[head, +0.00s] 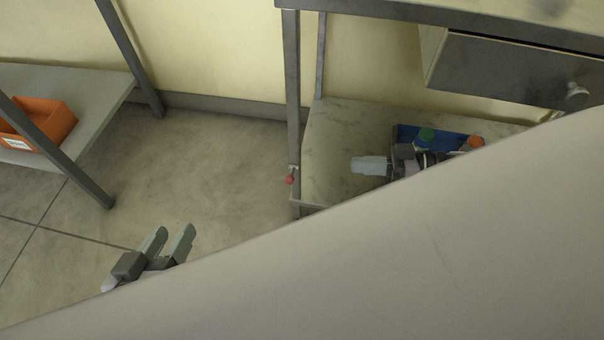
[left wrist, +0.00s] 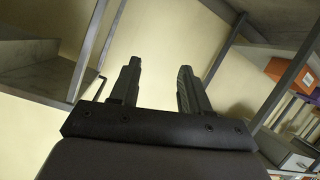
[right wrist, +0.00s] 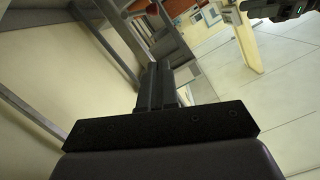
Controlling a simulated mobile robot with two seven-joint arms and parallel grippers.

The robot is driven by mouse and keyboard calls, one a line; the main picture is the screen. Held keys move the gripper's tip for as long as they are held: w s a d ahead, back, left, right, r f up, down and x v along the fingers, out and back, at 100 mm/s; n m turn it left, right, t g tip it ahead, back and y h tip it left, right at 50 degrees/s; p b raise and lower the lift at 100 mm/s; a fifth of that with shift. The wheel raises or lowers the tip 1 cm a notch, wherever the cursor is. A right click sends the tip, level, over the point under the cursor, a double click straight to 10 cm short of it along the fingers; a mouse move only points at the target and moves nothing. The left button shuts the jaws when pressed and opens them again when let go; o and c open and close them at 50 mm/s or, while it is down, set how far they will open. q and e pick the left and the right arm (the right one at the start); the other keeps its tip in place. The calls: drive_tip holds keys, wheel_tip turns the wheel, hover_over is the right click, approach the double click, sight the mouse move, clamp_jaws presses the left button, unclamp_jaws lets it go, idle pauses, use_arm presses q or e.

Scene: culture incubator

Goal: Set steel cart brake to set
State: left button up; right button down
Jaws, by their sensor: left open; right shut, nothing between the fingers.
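A steel-framed unit with a lower shelf (head: 330,150) stands right of centre in the head view; I cannot tell for sure that it is the steel cart. A small red knob (head: 290,180) sits low on its left front leg, and I cannot tell its setting. My left gripper (head: 173,237) is open and empty above the floor, left of and nearer than the knob. Its spread fingers (left wrist: 159,70) show in the left wrist view. My right gripper (head: 356,165) is shut and empty over the lower shelf; its closed fingers (right wrist: 155,88) show in the right wrist view.
A blue rack (head: 459,137) with green and orange caps lies beside my right gripper. A drawer (head: 510,70) hangs above it. An orange bin (head: 50,118) sits on a shelf at left. Floor between the units is clear. A large pale surface hides the lower right.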

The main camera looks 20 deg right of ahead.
use_arm(q)
drive_tip(key=shift+d, duration=0.1)
use_arm(e)
drive_tip(key=shift+w+d+f, duration=0.1)
drive_tip(key=shift+w+d, duration=0.05)
drive_tip(key=shift+d, duration=0.15)
use_arm(q)
drive_tip(key=shift+f, duration=0.1)
use_arm(e)
drive_tip(key=b, duration=0.3)
approach(288, 175)
wheel_tip(288, 175, up, 2)
drive_tip(key=w+a, duration=0.2)
drive_tip(key=w, duration=0.1)
use_arm(q)
drive_tip(key=shift+s+a+f+m+t+b, duration=0.1)
drive_tip(key=shift+a+f+m+t+b, duration=0.15)
drive_tip(key=shift+a+t+b, duration=0.4)
use_arm(e)
drive_tip(key=shift+a+f, duration=1.2)
drive_tip(key=shift+a, duration=0.15)
use_arm(q)
drive_tip(key=shift+d+r, duration=0.15)
use_arm(e)
drive_tip(key=shift+s, duration=0.1)
drive_tip(key=shift+f, duration=0.1)
